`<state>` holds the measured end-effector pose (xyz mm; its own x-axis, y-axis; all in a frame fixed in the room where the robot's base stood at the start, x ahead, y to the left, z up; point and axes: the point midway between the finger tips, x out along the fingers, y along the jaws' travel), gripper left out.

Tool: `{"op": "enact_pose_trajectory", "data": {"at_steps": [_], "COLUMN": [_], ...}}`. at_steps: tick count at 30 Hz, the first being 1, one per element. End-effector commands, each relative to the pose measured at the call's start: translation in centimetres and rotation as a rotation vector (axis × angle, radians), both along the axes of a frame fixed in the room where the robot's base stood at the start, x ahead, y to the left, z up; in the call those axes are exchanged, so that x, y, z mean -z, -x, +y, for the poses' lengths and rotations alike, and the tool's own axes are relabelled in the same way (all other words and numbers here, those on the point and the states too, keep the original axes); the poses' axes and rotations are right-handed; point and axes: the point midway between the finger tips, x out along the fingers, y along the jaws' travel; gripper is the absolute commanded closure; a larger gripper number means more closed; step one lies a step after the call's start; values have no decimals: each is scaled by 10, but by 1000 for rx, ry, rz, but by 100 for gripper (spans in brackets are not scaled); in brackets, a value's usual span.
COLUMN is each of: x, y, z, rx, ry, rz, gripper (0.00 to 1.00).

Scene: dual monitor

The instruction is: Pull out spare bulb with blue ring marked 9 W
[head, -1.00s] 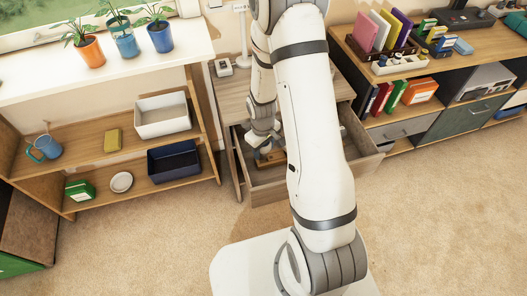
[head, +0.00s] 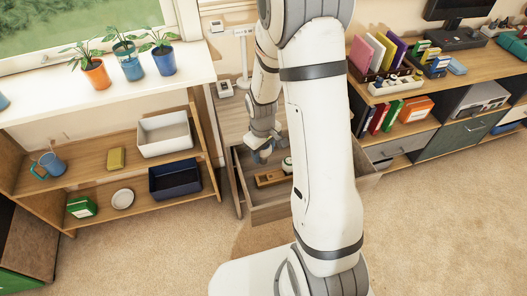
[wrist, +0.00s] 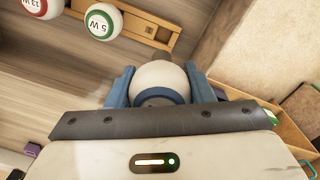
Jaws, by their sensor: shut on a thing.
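My gripper (wrist: 160,72) is shut on a white round bulb (wrist: 157,80) with a blue ring, held between its two blue fingers in the wrist view. In the head view my gripper (head: 262,154) is over the open drawer (head: 285,208), above and left of the wooden bulb rack (head: 268,179). The rack (wrist: 128,18) also shows in the wrist view, with a bare stretch and dark opening. A green-ringed bulb marked 5 W (wrist: 103,22) and a red-ringed bulb marked 13 W (wrist: 36,5) stand there.
A shelf unit (head: 105,205) on the left holds a white bin (head: 165,135), a navy bin (head: 174,181) and a mug (head: 48,165). Potted plants (head: 130,65) stand on the white ledge. A monitor desk (head: 455,80) stands at right. The carpet (head: 430,235) in front is clear.

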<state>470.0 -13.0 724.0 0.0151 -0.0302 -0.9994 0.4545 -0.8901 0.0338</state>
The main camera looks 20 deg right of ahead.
Motion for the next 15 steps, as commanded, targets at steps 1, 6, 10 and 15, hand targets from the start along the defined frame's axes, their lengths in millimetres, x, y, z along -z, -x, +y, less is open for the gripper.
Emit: {"op": "enact_pose_trajectory", "data": {"at_steps": [1,6,10,15], "x": [-4,-11,-16,-23], "y": [0,0,0,0], "z": [0,0,0,0], "rx": [0,0,0,0], "ry": [0,0,0,0], "rz": [0,0,0,-1], "gripper": [75,75,75,75]}}
